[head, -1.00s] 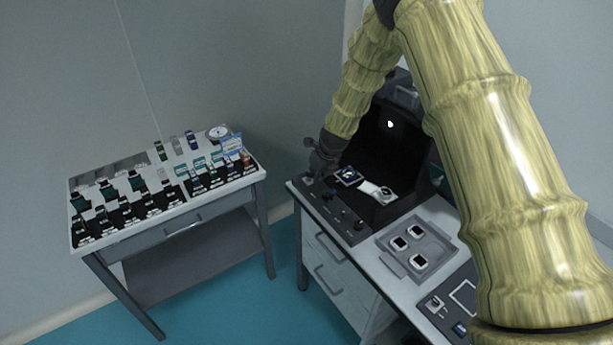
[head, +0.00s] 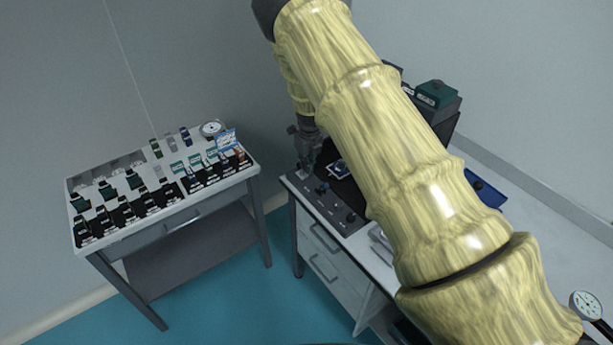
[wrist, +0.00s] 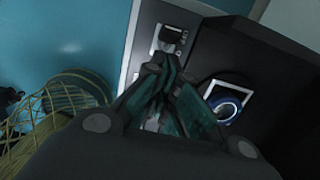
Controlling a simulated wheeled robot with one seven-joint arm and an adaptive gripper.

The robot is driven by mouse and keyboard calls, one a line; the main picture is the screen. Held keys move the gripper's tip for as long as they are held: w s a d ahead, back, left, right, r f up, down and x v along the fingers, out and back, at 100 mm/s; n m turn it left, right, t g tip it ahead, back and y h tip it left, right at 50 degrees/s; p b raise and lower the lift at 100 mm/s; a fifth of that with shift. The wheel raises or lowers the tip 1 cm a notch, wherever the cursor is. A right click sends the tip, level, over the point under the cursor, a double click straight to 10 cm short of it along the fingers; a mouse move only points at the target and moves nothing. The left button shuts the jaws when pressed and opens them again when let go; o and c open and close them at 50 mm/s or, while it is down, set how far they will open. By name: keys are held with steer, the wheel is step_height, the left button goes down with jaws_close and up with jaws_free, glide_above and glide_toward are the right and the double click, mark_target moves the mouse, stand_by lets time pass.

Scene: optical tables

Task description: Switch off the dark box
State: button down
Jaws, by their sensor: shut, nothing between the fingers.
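The dark box (wrist: 255,65) stands on the right-hand table. In the head view my arm hides most of it. Its front control strip (head: 335,212) carries several small knobs or switches. In the wrist view one dark switch (wrist: 173,36) on a pale plate lies just beyond my fingertips. My gripper (wrist: 168,58) is shut and empty, pointing down at the strip's left end, as the head view shows (head: 302,172). I cannot tell whether the fingertips touch the switch, or which way it is set.
A green-topped box (head: 437,95) stands behind my arm. A dial gauge (head: 588,304) is at the lower right.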

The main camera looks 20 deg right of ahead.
steer(key=shift+r, duration=0.1)
steer(key=shift+a+r+p, duration=0.1)
steer(key=shift+r+p, duration=0.35)
steer(key=shift+r, duration=0.25)
steer(key=shift+w, duration=0.1)
